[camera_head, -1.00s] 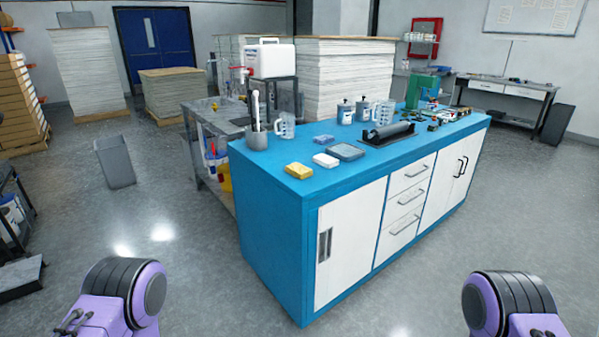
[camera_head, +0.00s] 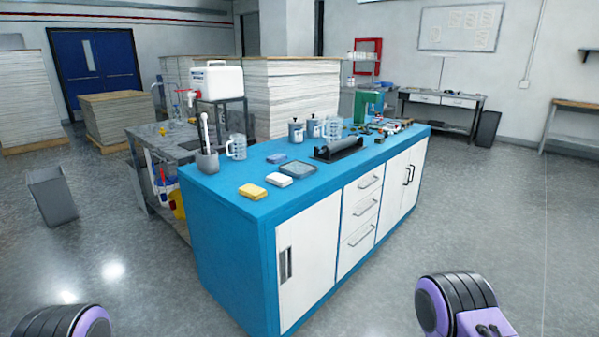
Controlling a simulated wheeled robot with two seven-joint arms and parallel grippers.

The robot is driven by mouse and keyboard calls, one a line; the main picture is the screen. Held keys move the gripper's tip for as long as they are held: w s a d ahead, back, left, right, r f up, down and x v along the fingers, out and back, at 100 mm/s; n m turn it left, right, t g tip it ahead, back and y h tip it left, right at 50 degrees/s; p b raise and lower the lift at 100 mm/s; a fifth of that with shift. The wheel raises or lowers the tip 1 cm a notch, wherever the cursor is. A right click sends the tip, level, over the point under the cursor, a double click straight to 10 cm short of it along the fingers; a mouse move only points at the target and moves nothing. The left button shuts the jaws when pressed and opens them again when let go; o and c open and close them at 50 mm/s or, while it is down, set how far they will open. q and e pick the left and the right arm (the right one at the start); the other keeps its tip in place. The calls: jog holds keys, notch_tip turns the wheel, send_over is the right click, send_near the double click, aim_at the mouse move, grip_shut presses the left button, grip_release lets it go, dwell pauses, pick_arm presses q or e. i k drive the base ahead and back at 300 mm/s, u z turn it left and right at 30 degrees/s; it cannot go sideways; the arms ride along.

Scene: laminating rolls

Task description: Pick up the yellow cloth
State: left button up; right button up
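A yellow cloth (camera_head: 253,191), small and block-like, lies flat on the blue worktop (camera_head: 225,210) near its front left corner. A white piece (camera_head: 279,180) lies just to its right and behind it. Both of my arms show only as purple and black links at the bottom edge of the head view, well apart from the cabinet top. Neither of my grippers is in view.
On the worktop stand a grey cup with a white tool (camera_head: 207,160), a clear jug (camera_head: 237,147), a grey tray (camera_head: 298,170) and a black roller (camera_head: 340,147). A grey bin (camera_head: 52,196) stands on the left floor. Floor in front of the cabinet is clear.

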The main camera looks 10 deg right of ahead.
aim_at(251, 191)
jog(key=u, duration=0.3)
jog(key=i, duration=1.25)
jog(key=z, duration=0.55)
